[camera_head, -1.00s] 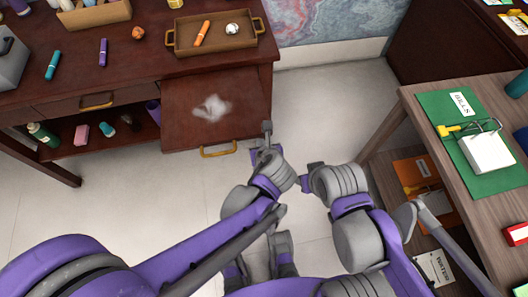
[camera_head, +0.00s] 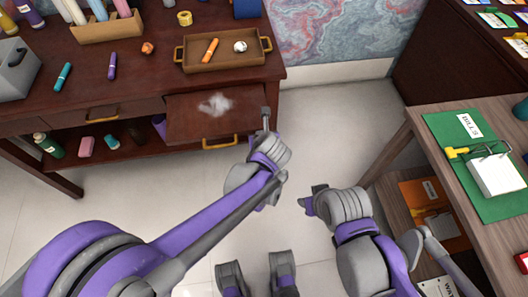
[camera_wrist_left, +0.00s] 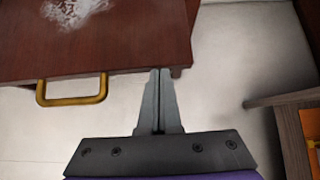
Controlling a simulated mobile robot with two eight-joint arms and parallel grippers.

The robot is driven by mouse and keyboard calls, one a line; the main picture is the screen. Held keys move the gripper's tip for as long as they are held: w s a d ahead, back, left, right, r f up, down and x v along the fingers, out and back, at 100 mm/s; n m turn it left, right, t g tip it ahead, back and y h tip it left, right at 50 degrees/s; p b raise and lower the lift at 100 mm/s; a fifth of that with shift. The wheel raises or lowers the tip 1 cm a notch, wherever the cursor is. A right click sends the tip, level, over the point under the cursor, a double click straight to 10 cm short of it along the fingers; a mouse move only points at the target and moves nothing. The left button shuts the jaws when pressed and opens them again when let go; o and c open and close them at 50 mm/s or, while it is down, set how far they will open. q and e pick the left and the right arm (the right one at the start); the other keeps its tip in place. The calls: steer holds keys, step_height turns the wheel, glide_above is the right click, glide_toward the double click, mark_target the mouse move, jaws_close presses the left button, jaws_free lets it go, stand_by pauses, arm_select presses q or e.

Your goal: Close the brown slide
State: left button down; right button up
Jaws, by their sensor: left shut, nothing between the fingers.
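The brown slide (camera_head: 190,122) is a dark wooden pull-out board at the right end of the desk. It sticks out part of the way from under the desktop and bears a whitish patch. Its brass handle (camera_head: 219,142) hangs at its front edge and also shows in the left wrist view (camera_wrist_left: 72,100). My left gripper (camera_head: 265,112) is shut and empty, with its fingertips at the slide's front edge near the right corner, right of the handle (camera_wrist_left: 160,72). Whether they touch the edge is hard to tell. My right gripper (camera_head: 312,197) is over the floor, away from the desk; its jaws are unclear.
The desk (camera_head: 140,80) holds a brown tray (camera_head: 195,66) with an orange marker and a small ball. A shelf below holds a green bottle and small items. A wooden table (camera_head: 480,180) with a green clipboard stands at right. Floor between is clear.

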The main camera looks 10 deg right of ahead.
mark_target(252, 91)
arm_select(q)
steer(key=w, duration=0.6)
steer(key=w+b, duration=0.1)
steer(key=w, duration=0.5)
steer(key=w+b, duration=0.1)
steer(key=w, duration=0.5)
steer(key=shift+w+d, duration=0.25)
steer(key=shift+d, duration=0.05)
